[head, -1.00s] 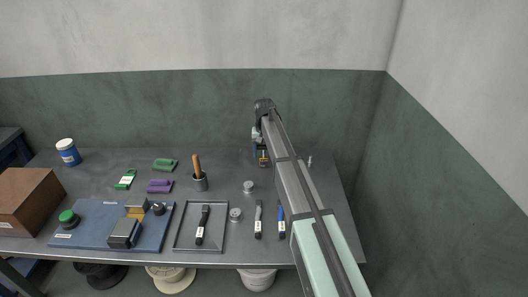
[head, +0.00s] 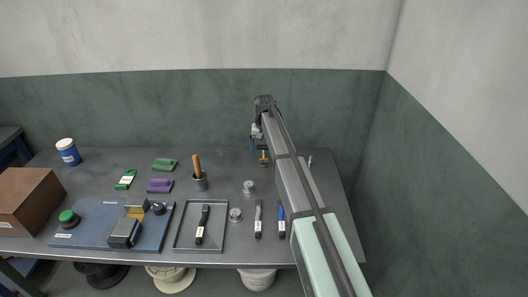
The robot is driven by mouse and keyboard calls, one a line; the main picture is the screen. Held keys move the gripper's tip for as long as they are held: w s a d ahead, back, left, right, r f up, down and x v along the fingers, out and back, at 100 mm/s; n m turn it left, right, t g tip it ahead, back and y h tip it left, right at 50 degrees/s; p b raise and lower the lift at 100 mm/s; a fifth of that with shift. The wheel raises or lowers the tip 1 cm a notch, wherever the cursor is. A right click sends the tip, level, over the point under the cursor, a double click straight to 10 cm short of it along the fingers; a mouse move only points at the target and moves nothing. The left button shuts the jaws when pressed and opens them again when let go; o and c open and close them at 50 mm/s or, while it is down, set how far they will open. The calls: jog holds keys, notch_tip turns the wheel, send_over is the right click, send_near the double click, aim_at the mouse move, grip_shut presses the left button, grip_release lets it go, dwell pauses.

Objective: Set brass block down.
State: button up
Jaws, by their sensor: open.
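A small brass-coloured block (head: 263,161) stands on the grey table towards the back, just left of my arm. It is small in the head view, and dark parts by it make its exact outline hard to tell. My gripper (head: 254,148) is open, just above and slightly left of the block. It appears apart from the block, with nothing visible between its fingers. My arm hides the table to the right of the block.
A framed tray (head: 187,246) holds a black-handled tool. A blue board (head: 92,224) lies further left.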

notch_tip(320, 180, up, 10)
jog(key=shift+r, duration=0.2)
jog(key=shift+o, duration=0.4)
